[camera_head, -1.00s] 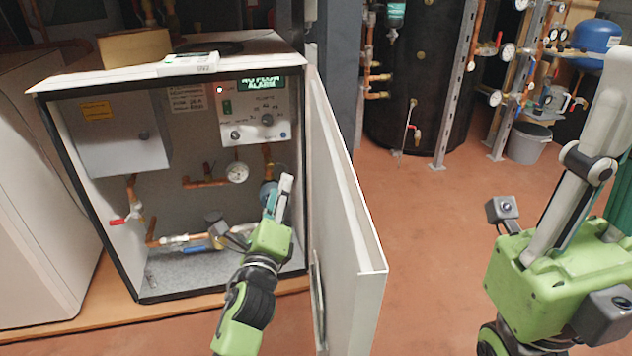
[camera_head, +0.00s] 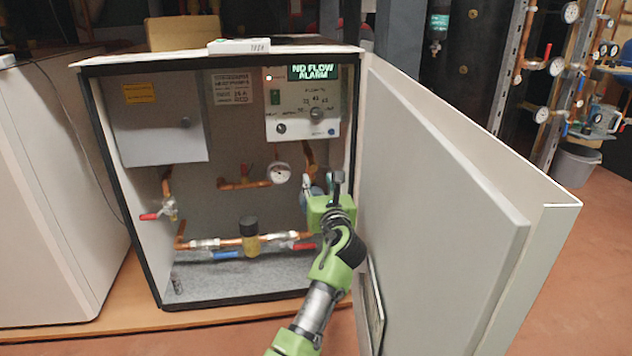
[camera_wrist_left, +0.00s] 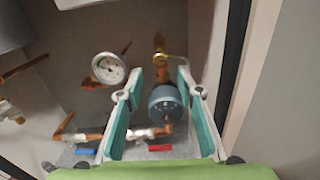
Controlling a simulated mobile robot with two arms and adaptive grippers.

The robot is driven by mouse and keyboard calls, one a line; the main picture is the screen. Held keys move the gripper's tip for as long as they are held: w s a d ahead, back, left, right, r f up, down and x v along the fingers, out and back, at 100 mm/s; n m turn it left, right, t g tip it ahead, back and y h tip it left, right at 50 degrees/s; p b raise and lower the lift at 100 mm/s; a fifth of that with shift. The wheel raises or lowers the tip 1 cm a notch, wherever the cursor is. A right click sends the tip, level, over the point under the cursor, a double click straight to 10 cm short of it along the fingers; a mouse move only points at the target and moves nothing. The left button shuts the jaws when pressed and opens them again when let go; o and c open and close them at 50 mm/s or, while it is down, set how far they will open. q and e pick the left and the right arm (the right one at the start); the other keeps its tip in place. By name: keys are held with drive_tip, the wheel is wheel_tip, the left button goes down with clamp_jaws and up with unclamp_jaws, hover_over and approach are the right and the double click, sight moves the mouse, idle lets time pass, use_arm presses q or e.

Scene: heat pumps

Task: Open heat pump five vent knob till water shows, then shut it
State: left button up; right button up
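The open heat pump cabinet (camera_head: 258,302) stands ahead, with copper pipes and a round white gauge (camera_head: 279,173) inside; the gauge also shows in the wrist view (camera_wrist_left: 108,68). My left gripper (camera_head: 323,184) is inside the cabinet's right part, in front of the pipework. In the wrist view it is open (camera_wrist_left: 159,75), its teal fingers on either side of a round dark blue part (camera_wrist_left: 166,103), apparently without touching it. A brass fitting (camera_wrist_left: 161,59) sits above that part. I cannot tell which piece is the vent knob. No water shows. My right gripper is out of view.
The cabinet door (camera_head: 450,170) stands open close to my left arm's right side. A control panel (camera_head: 306,112) reads "NO FLOW ALARM". A red-handled valve (camera_head: 160,212) is at the cabinet's left. A grey bucket (camera_head: 576,162) stands at the back right.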

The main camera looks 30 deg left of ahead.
sight(314, 169)
use_arm(q)
drive_tip(key=b+x, duration=0.1)
drive_tip(key=x, duration=0.1)
drive_tip(key=b+x, duration=0.1)
drive_tip(key=x, duration=0.1)
drive_tip(key=shift+w+a+f+b, duration=0.2)
drive_tip(key=shift+f+b, duration=0.05)
drive_tip(key=shift+b, duration=0.15)
drive_tip(key=shift+r+b+x, duration=0.2)
drive_tip(key=shift+b+x, duration=0.25)
drive_tip(key=shift+x, duration=0.4)
clamp_jaws()
